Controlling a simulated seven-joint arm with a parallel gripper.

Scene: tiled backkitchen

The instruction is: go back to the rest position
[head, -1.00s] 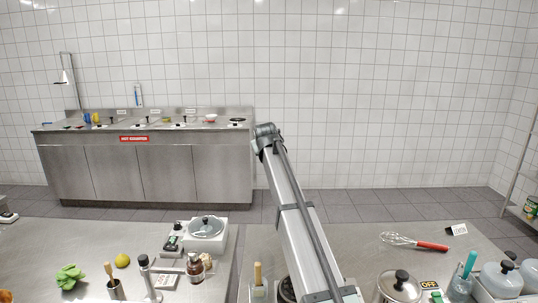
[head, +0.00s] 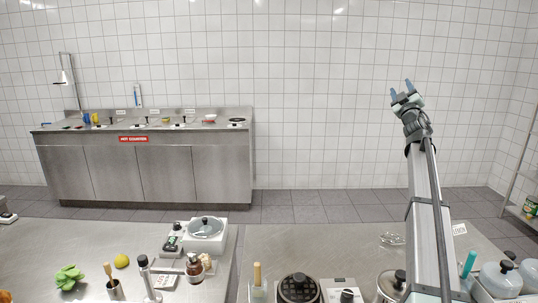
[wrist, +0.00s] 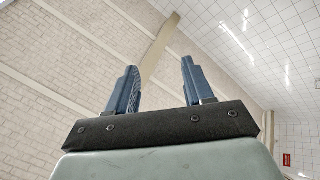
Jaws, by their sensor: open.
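My gripper (head: 400,91) is raised high above the right part of the counter, in front of the white tiled wall. Its two blue fingers are apart with nothing between them. In the wrist view the open fingers (wrist: 158,88) point up toward the wall and ceiling, and the space between them is empty. My arm rises over the right counter and hides most of the whisk (head: 391,239) and part of the lidded pot (head: 391,284).
A steel cabinet (head: 165,170) stands at the back left. The air around my gripper is clear.

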